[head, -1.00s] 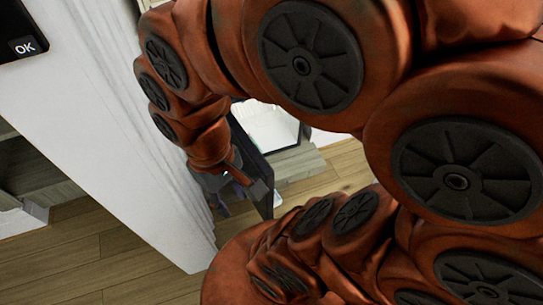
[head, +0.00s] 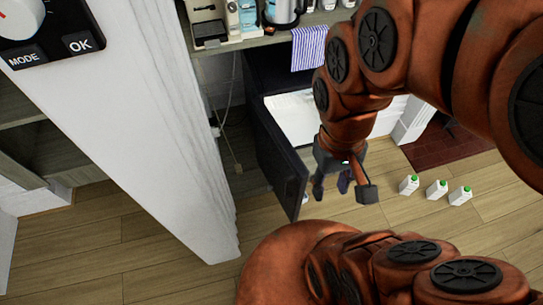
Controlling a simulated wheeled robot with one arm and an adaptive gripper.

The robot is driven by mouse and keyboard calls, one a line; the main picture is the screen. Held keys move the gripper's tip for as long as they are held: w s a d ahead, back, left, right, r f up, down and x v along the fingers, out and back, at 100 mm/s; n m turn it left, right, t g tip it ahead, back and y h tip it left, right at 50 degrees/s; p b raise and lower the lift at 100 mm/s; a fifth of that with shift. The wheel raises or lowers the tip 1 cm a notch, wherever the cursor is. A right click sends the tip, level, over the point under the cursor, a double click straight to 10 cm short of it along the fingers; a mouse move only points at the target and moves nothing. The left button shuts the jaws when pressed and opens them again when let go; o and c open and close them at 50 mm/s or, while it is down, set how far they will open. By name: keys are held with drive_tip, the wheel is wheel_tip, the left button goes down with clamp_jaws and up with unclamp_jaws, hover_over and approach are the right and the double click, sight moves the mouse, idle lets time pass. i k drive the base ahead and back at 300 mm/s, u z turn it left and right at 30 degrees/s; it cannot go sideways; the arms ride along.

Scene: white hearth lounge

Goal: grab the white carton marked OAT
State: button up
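Three small white cartons with green caps stand in a row on the wooden floor at the right: a left one (head: 409,186), a middle one (head: 436,191) and a right one (head: 460,197). Their markings are too small to read, so I cannot tell which says OAT. My gripper (head: 331,187) hangs left of the cartons in the picture, apart from them. Its dark fingers look spread, with nothing between them.
An open dark door (head: 281,165) stands just left of my gripper, with a white interior behind it. A counter (head: 258,40) at the top holds a kettle (head: 283,12) and a striped towel (head: 318,49). A white wall (head: 150,110) fills the left. Floor around the cartons is clear.

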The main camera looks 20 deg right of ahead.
sight(439, 188)
drive_tip(key=z, duration=3.5)
drive_tip(key=i, duration=1.15)
drive_tip(key=u, duration=2.45)
